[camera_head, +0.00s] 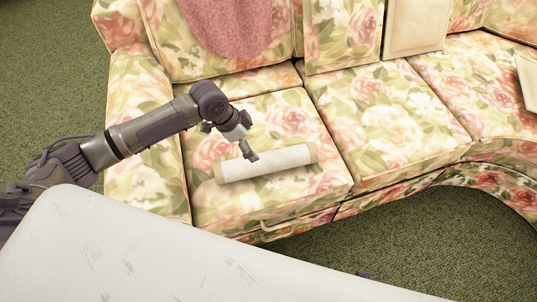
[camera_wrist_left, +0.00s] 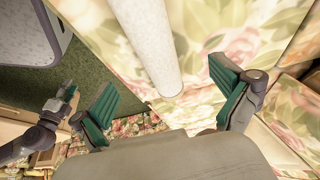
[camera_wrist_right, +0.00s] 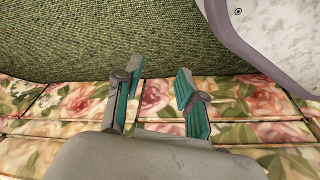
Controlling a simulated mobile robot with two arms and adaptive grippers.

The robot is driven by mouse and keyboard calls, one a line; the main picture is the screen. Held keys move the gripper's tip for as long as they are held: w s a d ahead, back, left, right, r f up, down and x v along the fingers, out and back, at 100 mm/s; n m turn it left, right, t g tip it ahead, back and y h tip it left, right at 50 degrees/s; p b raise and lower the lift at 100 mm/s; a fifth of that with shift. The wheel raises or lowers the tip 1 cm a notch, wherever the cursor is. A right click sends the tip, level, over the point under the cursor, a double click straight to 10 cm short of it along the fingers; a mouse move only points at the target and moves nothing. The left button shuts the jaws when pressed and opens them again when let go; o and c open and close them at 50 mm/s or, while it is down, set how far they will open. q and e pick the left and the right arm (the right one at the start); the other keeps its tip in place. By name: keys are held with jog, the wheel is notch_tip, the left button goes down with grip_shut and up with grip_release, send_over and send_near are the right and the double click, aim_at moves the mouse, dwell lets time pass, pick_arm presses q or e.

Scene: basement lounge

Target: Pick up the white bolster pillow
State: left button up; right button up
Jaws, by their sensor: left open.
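The white bolster pillow (camera_head: 268,163) lies on the left seat cushion of the floral sofa, slightly slanted, with beige ends. In the left wrist view the bolster (camera_wrist_left: 146,42) runs down from the top, its near end between the two fingers. My left gripper (camera_head: 243,146) is above the bolster near its middle, open and empty; its teal pads show spread apart in the left wrist view (camera_wrist_left: 165,90). Whether it touches the bolster I cannot tell. My right gripper (camera_wrist_right: 160,78) is open with nothing between its fingers, facing green carpet and the floral sofa.
The floral sofa (camera_head: 375,115) curves away to the right. A handle (camera_head: 280,229) sticks out from the sofa front. Green carpet (camera_head: 430,240) is bare at the lower right.

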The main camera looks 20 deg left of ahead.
aim_at(262, 158)
pick_arm(q)
jog(key=b+x, duration=0.1)
jog(key=x, duration=0.5)
jog(key=shift+s+d+f, duration=0.1)
jog(key=shift+d+f, duration=0.1)
jog(key=shift+f, duration=0.15)
jog(key=x, duration=0.1)
jog(key=b+x, duration=0.1)
jog(key=x, duration=0.1)
jog(key=s+b+x, duration=0.1)
jog(key=shift+w+d+f, duration=0.2)
jog(key=shift+w+f, duration=0.1)
jog(key=shift+f, duration=0.05)
jog(key=shift+d+f, duration=0.1)
jog(key=shift+f, duration=0.15)
jog(key=c, duration=1.4)
pick_arm(e)
notch_tip(262, 158, up, 11)
jog(key=w, duration=0.2)
jog(key=shift+w+a+t, duration=0.15)
jog(key=shift+w+t, duration=0.15)
jog(key=shift+t, duration=0.1)
pick_arm(q)
jog(key=shift+r, duration=0.1)
